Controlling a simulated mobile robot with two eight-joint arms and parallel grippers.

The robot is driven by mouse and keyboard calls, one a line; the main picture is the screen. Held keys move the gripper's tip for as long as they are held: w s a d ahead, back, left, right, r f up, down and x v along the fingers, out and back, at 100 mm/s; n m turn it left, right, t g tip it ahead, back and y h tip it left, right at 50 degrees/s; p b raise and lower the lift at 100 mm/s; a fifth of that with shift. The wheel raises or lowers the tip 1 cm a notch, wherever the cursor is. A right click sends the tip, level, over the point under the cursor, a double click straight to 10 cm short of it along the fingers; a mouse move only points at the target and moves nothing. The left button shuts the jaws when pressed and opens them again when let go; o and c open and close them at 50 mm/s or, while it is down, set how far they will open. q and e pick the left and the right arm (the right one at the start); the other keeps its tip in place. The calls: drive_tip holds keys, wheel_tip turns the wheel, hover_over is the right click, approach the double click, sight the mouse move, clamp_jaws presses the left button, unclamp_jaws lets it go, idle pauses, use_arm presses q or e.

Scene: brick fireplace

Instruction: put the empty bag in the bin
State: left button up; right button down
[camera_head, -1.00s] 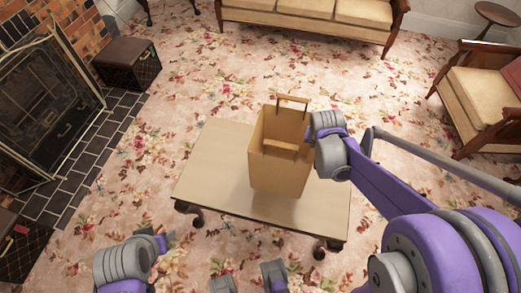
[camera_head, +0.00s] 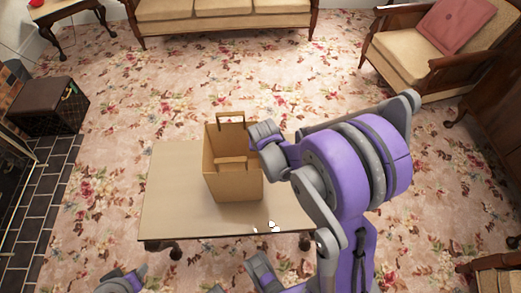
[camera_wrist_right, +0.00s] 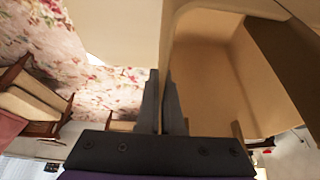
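In the right wrist view the bag's open inside (camera_wrist_right: 205,85) fills the right half. My right gripper (camera_wrist_right: 162,85) has its two fingers close together on the bag's side wall at the rim. In the head view its fingertips are hidden behind the wrist. Part of my left arm shows at the bottom left; its gripper fingers are out of sight. No bin is visible.
The low table (camera_head: 170,205) is otherwise mostly bare, with small white specks (camera_head: 272,227) near its front edge. A sofa (camera_head: 220,12) stands behind, an armchair (camera_head: 400,55) at upper right and a dark box seat (camera_head: 48,105) at left. Floral carpet lies clear between them.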

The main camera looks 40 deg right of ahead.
drive_tip(key=shift+f, duration=0.2)
drive_tip(key=c, duration=1.5)
unclamp_jaws()
drive_tip(key=shift+f, duration=0.15)
drive_tip(key=o, duration=0.4)
drive_tip(key=shift+r, duration=0.2)
